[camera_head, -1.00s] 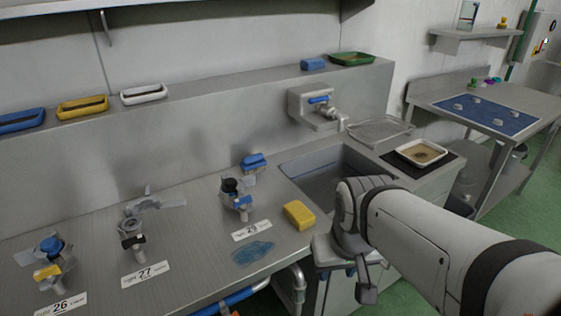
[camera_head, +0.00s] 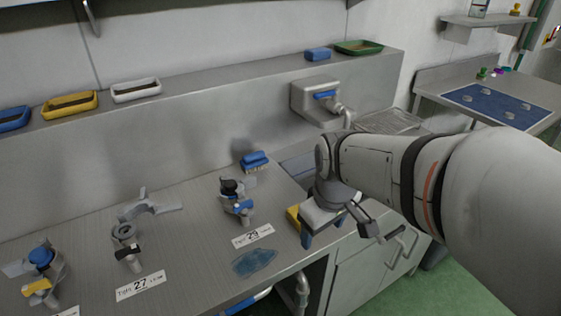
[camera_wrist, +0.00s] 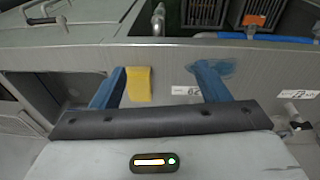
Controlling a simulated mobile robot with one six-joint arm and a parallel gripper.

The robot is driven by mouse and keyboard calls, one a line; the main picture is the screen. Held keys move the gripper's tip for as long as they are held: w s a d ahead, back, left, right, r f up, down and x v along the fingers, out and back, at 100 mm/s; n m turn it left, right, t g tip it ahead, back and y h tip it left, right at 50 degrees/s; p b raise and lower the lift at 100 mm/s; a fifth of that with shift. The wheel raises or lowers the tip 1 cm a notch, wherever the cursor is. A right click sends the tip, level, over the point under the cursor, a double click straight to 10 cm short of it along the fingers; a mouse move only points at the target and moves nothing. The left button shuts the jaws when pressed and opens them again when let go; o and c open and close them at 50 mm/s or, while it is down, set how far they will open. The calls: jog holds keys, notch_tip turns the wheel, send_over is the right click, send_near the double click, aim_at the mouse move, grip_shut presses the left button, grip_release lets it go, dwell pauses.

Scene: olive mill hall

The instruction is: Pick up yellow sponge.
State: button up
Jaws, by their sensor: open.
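The yellow sponge (camera_head: 293,217) lies on the steel counter beside the sink, left of my gripper (camera_head: 330,232), which hides most of it in the head view. In the wrist view the sponge (camera_wrist: 140,84) shows between the two blue fingers, close to the left one. My gripper (camera_wrist: 160,85) is open and empty in the wrist view. Its fingers point towards the counter. I cannot tell its exact height above the sponge.
A blue brush (camera_head: 254,161) and a valve fitting (camera_head: 236,200) at label 29 stand left of the sponge. A blue wet patch (camera_head: 254,262) lies near the counter's front edge. The sink (camera_head: 298,165) is partly hidden behind my arm. A wall tap (camera_head: 325,100) is above it.

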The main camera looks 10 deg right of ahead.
jog(key=o, duration=0.4)
jog(key=w+n, duration=0.2)
jog(key=w+n+p, duration=0.1)
jog(key=w+n, duration=0.2)
jog(key=w+f+n+g, duration=0.1)
jog(key=w+n, duration=0.1)
jog(key=w, duration=0.1)
jog(key=shift+n+p, duration=0.3)
jog(key=shift+o, duration=1.2)
jog(key=w+f+n, duration=0.1)
jog(key=w+n, duration=0.1)
jog(key=n, duration=0.1)
jog(key=w+f+n+p, duration=0.1)
jog(key=w+f+n, duration=0.1)
jog(key=w, duration=0.1)
jog(key=w+f+n+g, duration=0.1)
jog(key=w+n, duration=0.2)
jog(key=shift+a+f+n+p, duration=0.1)
jog(key=shift+f+n+p, duration=0.2)
jog(key=shift+w+f+n, duration=0.15)
jog(key=shift+f+n, duration=0.1)
jog(key=shift+n, duration=0.15)
jog(key=shift+f, duration=0.35)
jog(key=shift+f+p, duration=0.6)
jog(key=shift+f, duration=3)
